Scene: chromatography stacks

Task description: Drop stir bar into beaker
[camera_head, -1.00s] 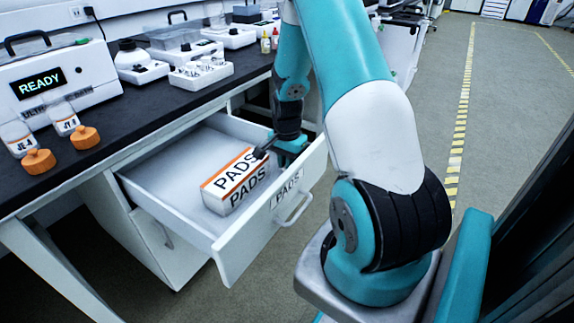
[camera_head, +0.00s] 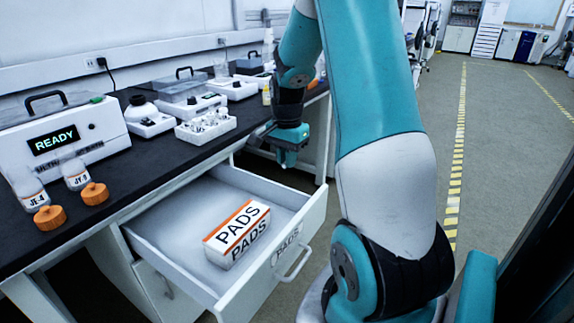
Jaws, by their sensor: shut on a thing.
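A clear vessel that looks like a beaker (camera_head: 221,69) stands far back on the bench, beyond my gripper. It is small and faint, so I cannot see inside it.
The open white drawer (camera_head: 160,238) holds a PADS box (camera_head: 236,234). On the black bench are a READY instrument (camera_head: 75,138), two labelled bottles, orange caps (camera_head: 95,193) and a white vial rack (camera_head: 206,127). Open floor lies to the right.

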